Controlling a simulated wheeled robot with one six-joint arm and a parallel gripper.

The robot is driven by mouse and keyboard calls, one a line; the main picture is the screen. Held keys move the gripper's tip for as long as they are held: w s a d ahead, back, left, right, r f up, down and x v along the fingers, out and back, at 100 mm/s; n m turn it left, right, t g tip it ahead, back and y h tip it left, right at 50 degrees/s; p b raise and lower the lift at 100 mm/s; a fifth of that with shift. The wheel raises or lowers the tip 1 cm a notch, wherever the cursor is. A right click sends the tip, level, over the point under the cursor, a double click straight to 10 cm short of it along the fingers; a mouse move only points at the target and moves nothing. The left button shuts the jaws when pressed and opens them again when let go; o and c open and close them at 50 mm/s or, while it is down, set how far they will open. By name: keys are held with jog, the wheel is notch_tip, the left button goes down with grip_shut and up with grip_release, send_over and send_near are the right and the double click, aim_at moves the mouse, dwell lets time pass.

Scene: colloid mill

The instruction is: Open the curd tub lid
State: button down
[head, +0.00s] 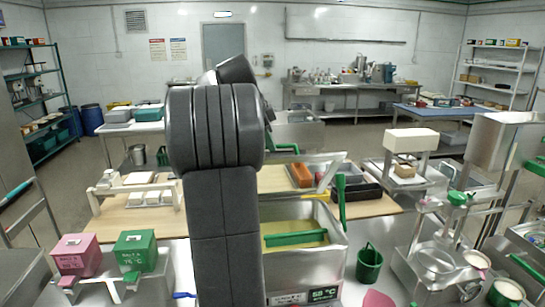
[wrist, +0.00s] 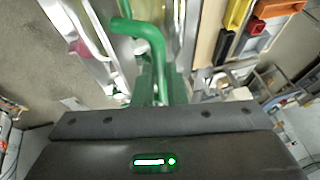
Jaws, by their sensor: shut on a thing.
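The curd tub (head: 340,262) is a steel box right of my arm in the head view, with pale yellow contents and a green bar (head: 296,239) across it. Its top shows uncovered on the visible side. A steel-edged lid (head: 328,176) stands raised and tilted above and behind the tub, partly hidden by my arm. A green handle (head: 286,148) shows at its upper edge. In the wrist view, my gripper (wrist: 160,88) is shut on the green handle (wrist: 145,32), beside the lid's steel edge (wrist: 93,35). My arm hides the gripper in the head view.
A green bucket (head: 369,264) stands right of the tub. Pink (head: 76,254) and green (head: 134,250) boxes stand at the left. An orange block (head: 300,175) and a black tray (head: 361,192) lie behind the tub. Steel mill equipment (head: 440,265) fills the right side.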

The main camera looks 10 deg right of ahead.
jog(key=w, duration=0.7)
jog(key=shift+w+a+r, duration=0.2)
jog(key=shift+w+r, duration=0.2)
jog(key=shift+r, duration=0.05)
jog(key=c, duration=1.6)
grip_release()
jog(key=shift+o, duration=0.7)
jog(key=shift+w+f, duration=0.1)
jog(key=shift+w, duration=0.25)
jog(key=v, duration=0.8)
jog(key=shift+d, duration=0.2)
